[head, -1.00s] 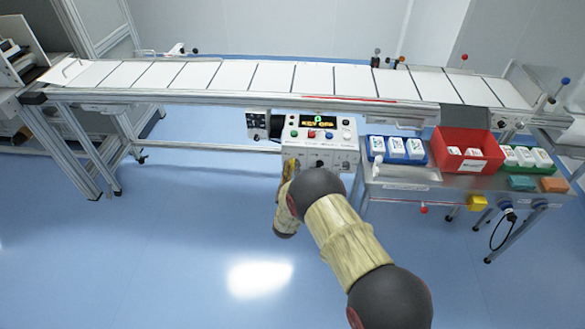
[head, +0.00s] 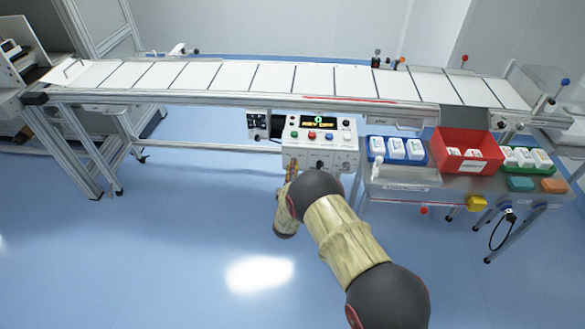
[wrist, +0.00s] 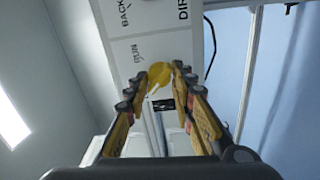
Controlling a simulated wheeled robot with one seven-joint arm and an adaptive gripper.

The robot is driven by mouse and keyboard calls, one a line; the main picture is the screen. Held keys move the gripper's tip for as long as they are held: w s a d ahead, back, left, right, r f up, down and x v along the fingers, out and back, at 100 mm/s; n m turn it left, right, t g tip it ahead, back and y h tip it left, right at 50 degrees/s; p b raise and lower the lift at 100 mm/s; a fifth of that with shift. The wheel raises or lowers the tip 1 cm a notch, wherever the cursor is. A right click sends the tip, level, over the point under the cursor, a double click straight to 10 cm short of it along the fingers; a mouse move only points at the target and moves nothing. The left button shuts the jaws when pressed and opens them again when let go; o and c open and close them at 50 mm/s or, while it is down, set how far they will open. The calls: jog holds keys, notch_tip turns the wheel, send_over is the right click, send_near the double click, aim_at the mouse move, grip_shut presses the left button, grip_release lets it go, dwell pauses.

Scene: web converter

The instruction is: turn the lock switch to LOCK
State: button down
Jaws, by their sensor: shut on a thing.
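The white control box (head: 320,145) hangs under the conveyor in the head view, with a lit display and coloured buttons. In the wrist view, a round yellow knob (wrist: 158,75), which appears to be the lock switch, sits on the white panel beside the word RUN. My gripper (wrist: 159,83) is shut on this knob, one fingertip on each side. The word LOCK is not visible, and the switch's exact angle cannot be told. In the head view my gripper (head: 291,171) is at the box's lower left, mostly hidden behind my arm.
The conveyor (head: 290,77) runs above the box. A side table to the right holds blue (head: 397,150), red (head: 462,152) and green (head: 528,160) bins. A small dark unit (head: 257,125) hangs left of the box. The floor in front is clear.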

jog(key=c, duration=2.6)
grip_release()
jog(key=shift+a+r+n, duration=0.1)
jog(key=shift+n, duration=0.5)
jog(key=o, duration=1)
jog(key=shift+a, duration=0.1)
jog(key=s, duration=1.2)
jog(key=shift+a, duration=0.15)
